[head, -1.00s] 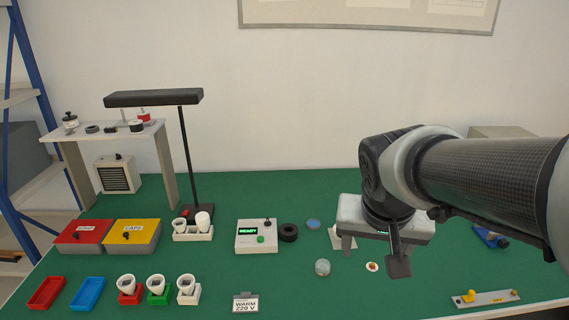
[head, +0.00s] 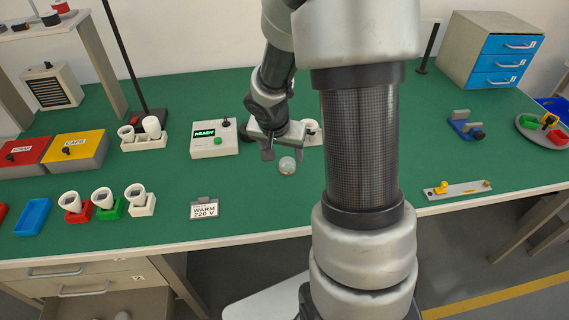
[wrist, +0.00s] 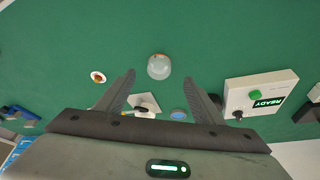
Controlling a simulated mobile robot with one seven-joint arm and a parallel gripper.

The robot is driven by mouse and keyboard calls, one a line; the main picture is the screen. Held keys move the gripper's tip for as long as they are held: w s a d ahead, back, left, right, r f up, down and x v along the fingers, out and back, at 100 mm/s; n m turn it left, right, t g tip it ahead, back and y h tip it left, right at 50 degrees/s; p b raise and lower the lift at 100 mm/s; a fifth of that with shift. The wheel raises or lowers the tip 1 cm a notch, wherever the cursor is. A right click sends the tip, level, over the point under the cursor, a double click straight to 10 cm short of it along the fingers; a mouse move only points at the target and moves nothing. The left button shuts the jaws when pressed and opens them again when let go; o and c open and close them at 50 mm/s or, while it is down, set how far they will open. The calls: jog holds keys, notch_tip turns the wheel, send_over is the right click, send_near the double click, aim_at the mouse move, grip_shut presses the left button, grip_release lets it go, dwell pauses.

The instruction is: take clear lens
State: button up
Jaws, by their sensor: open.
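The clear lens (head: 287,166) is a small see-through dome on the green table, just in front of my gripper in the head view. In the wrist view the clear lens (wrist: 159,66) lies just beyond the fingertips, centred between them, and nothing touches it. My gripper (wrist: 160,84) is open and empty, its two dark fingers spread and pointing toward the lens.
A white box reading READY (head: 214,139) stands left of my gripper. The wrist view shows a blue disc (wrist: 179,114) between the fingers' bases, and a small round red-and-white piece (wrist: 98,77) to the left. Lamp sockets (head: 103,200) stand farther left. Table around the lens is mostly clear.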

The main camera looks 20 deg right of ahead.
aim_at(287, 162)
jog(key=x, duration=0.5)
jog(key=b+x, duration=0.1)
jog(key=x, duration=0.1)
jog(key=shift+w+d+f, duration=0.1)
jog(key=shift+w+d, duration=0.15)
jog(key=shift+d, duration=0.1)
jog(key=c, duration=1.1)
